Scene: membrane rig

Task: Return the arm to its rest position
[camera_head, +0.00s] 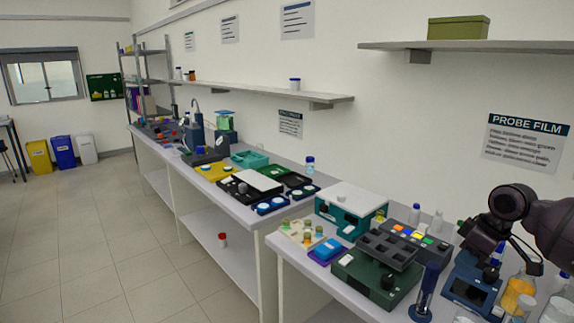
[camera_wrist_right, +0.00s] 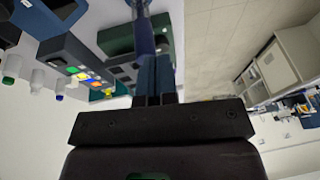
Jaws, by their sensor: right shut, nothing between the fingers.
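My right arm (camera_head: 555,225) comes in from the right edge in the head view, raised in front of the wall and above the right end of the bench. My right gripper (camera_head: 478,240) hangs at its end, dark and partly blended with the arm. In the right wrist view the gripper (camera_wrist_right: 155,75) shows its fingers shut together with nothing between them. It is above the bench-top devices; I cannot tell its exact clearance. My left arm and gripper are not in view.
Near the right gripper are a blue device (camera_head: 470,282), a dark blue upright tool (camera_head: 426,290), an orange-filled bottle (camera_head: 517,291) and a green box with a dark tray (camera_head: 377,279). A wall shelf (camera_head: 480,47) is above. The floor (camera_head: 90,240) at left is clear.

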